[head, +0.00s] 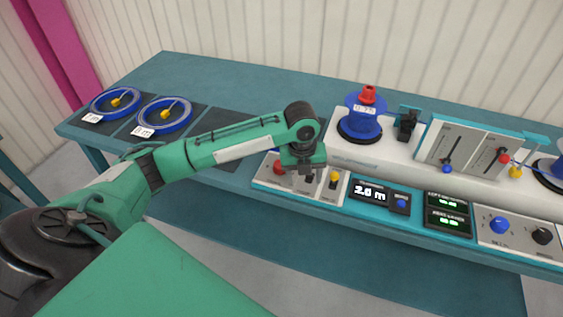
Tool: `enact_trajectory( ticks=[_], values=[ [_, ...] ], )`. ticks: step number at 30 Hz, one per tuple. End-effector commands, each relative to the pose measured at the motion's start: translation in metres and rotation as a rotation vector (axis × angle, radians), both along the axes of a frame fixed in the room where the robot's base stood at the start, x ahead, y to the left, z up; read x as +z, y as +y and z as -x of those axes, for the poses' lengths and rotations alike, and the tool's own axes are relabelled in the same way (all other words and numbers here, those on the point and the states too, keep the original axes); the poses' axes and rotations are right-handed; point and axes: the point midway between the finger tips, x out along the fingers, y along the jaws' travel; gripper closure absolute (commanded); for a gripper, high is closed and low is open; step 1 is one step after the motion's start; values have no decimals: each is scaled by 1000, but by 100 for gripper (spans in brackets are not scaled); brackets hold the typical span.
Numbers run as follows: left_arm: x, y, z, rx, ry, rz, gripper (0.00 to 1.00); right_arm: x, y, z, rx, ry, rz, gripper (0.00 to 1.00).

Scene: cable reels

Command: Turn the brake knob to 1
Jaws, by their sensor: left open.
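My left gripper (302,170) is open, pointing down over the light control panel (265,181) at the table's front edge. It covers the middle of that panel. A red control (279,167) shows just left of the gripper and a yellow one (334,179) just right of it. Another panel at the right has a blue knob (499,225) and a black knob (542,236). The labels are too small to read, so I cannot tell which is the brake knob or its setting. I cannot tell whether the gripper touches anything. My right gripper is not in view.
A blue reel (359,126) with a red top stands on the white machine (400,158). A slider panel (467,149) stands right of it. A display (370,192) reads about 2.0 m. Two blue cable rings (131,101) (186,125) lie on dark mats at the left.

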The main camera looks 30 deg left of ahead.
Motion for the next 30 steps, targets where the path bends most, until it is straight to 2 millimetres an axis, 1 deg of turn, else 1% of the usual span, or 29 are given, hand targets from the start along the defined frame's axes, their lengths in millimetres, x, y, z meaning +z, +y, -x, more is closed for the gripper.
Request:
enact_trajectory(
  ticks=[1,3,7,9,12,15,17,19,22,26,30],
  values=[
    [15,16,-10,-45,1,-24,41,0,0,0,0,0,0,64],
    [32,36,-19,-120,11,-47,41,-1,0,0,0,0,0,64],
    [64,69,-31,-236,36,-72,41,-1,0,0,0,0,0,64],
    [78,83,-34,-285,47,-75,41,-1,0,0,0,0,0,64],
    [92,97,-37,-333,56,-78,41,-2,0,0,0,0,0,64],
    [100,105,-38,-360,61,-76,41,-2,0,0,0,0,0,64],
    [100,107,-38,-367,64,-76,41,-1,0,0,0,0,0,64],
    [96,107,-38,-371,65,-75,41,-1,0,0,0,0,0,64],
    [83,107,-38,-370,66,-74,41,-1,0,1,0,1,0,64],
    [58,107,-37,-370,68,-74,41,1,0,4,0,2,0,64],
    [27,107,-37,-369,67,-75,41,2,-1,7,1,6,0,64]
  ],
)
